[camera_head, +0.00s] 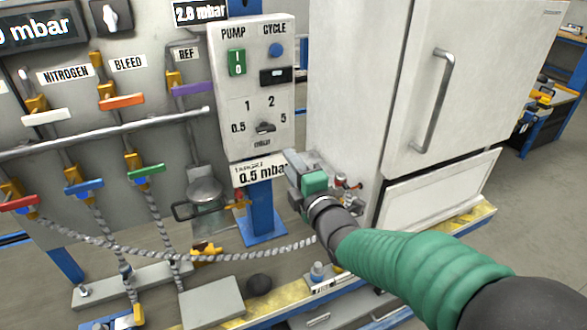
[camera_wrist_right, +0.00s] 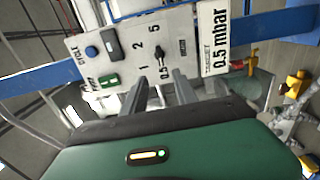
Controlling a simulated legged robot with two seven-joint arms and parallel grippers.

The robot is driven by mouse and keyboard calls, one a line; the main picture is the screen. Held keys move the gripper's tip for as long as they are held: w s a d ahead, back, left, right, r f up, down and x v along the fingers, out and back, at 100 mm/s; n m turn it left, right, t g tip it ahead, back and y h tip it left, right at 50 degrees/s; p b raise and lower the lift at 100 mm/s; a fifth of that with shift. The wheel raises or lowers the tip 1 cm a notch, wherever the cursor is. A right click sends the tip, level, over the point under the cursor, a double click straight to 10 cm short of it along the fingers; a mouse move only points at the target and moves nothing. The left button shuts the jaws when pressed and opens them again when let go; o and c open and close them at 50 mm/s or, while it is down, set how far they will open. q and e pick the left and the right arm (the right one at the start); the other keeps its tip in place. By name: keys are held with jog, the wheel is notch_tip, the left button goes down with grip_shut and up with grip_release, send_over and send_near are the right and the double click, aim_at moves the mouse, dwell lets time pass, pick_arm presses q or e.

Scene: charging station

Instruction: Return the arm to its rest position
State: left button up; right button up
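My right arm, in a green ribbed sleeve, comes in from the lower right of the head view. Its gripper (camera_head: 296,170) is in front of the white cabinet, just below and right of the pump control box (camera_head: 250,85). In the right wrist view the two grey fingers (camera_wrist_right: 161,88) stand apart with nothing between them, pointing toward the control box (camera_wrist_right: 130,50). The box's selector knob (camera_head: 265,127) lies beyond the fingers and appears apart from them; it also shows in the wrist view (camera_wrist_right: 154,47). My left gripper is not in view.
A large white cabinet (camera_head: 355,70) stands close behind and right of the gripper. Left are coloured valve handles (camera_head: 122,101) and a braided hose (camera_head: 190,256). A blue post (camera_head: 261,215) stands below the control box. A blue workbench (camera_head: 555,110) is far right.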

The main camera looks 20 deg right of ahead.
jog(key=shift+s, duration=0.7)
jog(key=s+a+f+m+g+p, duration=0.1)
jog(key=s+f+m+g+p, duration=0.4)
jog(key=s, duration=0.6)
jog(key=s+a+f+m+g+p, duration=0.1)
jog(key=s+f+m+g+p, duration=0.5)
jog(key=s+f+m+g, duration=0.4)
jog(key=s+f+m, duration=0.1)
jog(key=m, duration=0.2)
jog(key=shift+s+a+h, duration=0.15)
jog(key=shift+a+h, duration=0.05)
jog(key=shift+h, duration=0.1)
